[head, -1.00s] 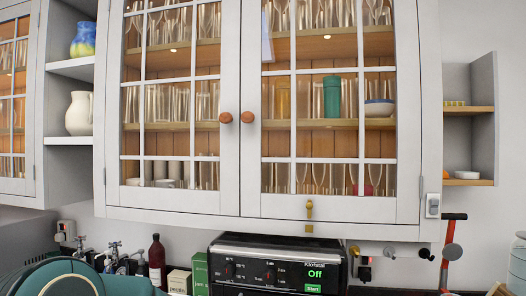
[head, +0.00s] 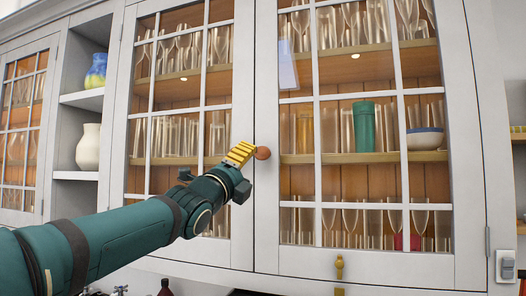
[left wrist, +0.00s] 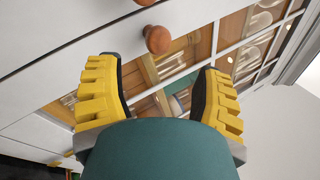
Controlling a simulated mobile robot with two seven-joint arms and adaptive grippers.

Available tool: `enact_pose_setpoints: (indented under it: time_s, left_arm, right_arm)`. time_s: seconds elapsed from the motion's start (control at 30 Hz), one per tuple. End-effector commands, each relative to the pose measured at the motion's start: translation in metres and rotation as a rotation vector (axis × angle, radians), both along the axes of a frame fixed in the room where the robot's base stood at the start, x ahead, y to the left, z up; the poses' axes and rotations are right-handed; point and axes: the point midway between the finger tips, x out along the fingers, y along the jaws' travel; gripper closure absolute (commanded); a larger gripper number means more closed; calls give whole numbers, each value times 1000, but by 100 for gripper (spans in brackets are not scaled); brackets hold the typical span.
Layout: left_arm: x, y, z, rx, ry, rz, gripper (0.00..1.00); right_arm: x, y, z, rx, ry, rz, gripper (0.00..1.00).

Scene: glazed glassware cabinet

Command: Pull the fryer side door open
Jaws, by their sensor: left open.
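The glazed cabinet's right door (head: 266,220) is shut, beside the shut left door (head: 243,215). Its round wooden knob (head: 264,153) sits near the meeting edge and also shows in the left wrist view (left wrist: 157,39). My left gripper (head: 246,150) has yellow fingers and reaches up in front of the doors, close to this knob. In the left wrist view the fingers are open and apart, with the knob beyond their tips and nothing held. The left door's knob (left wrist: 145,2) is hidden in the head view behind my gripper. My right gripper is out of view.
Glasses, a green tumbler (head: 364,127) and a bowl (head: 425,138) stand behind the panes. Open shelves on the left hold a white vase (head: 89,147) and a blue-yellow vase (head: 96,71). A brass latch (head: 339,267) is on the right door's lower rail.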

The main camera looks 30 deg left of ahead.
Motion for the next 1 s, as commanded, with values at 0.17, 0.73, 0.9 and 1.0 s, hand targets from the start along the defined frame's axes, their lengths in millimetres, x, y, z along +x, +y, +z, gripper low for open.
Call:
enact_pose_setpoints:
  time_s: [0.17, 0.73, 0.9, 1.0]
  left_arm:
    - [35, 3, 15, -6, 2, -2, 33]
    - [84, 5, 36, -4, 2, -1, 33]
    - [83, 5, 35, -4, 2, -1, 33]
    - [83, 5, 35, -4, 2, -1, 52]
  right_arm:
    - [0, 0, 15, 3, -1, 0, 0]
    - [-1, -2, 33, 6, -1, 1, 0]
    - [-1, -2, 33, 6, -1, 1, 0]
    - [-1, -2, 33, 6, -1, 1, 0]
